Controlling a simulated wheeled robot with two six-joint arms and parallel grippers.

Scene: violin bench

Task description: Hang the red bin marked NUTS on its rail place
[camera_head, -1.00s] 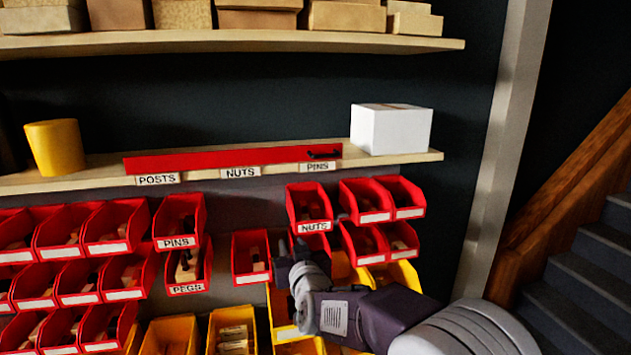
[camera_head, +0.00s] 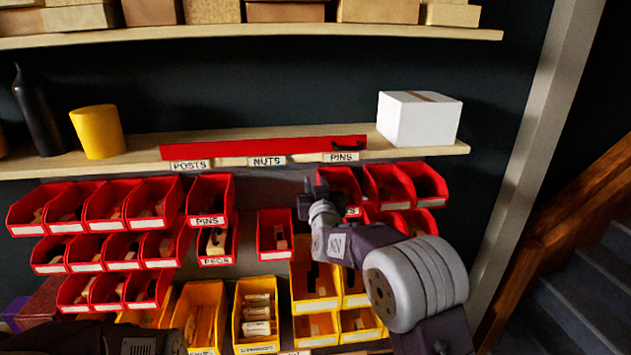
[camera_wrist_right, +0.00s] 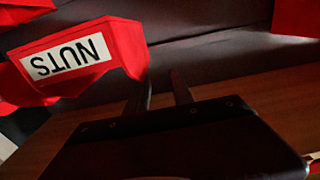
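The red bin marked NUTS (camera_head: 338,180) hangs in the upper row right of centre in the head view, partly hidden by my right gripper. Its label shows upside down in the right wrist view (camera_wrist_right: 75,58). My right gripper (camera_head: 316,184) is in front of the bin's left part. In the wrist view its two fingers (camera_wrist_right: 164,92) are apart with nothing between them; the bin is just beyond them to the left, and contact cannot be told. A shelf label NUTS (camera_head: 267,161) sits between POSTS and PINS labels below a red strip (camera_head: 230,150). My left gripper is out of view.
Red bins marked PINS (camera_head: 209,203) and PEGS (camera_head: 216,245) hang left of centre. Several red bins flank them, with yellow bins (camera_head: 256,315) below.

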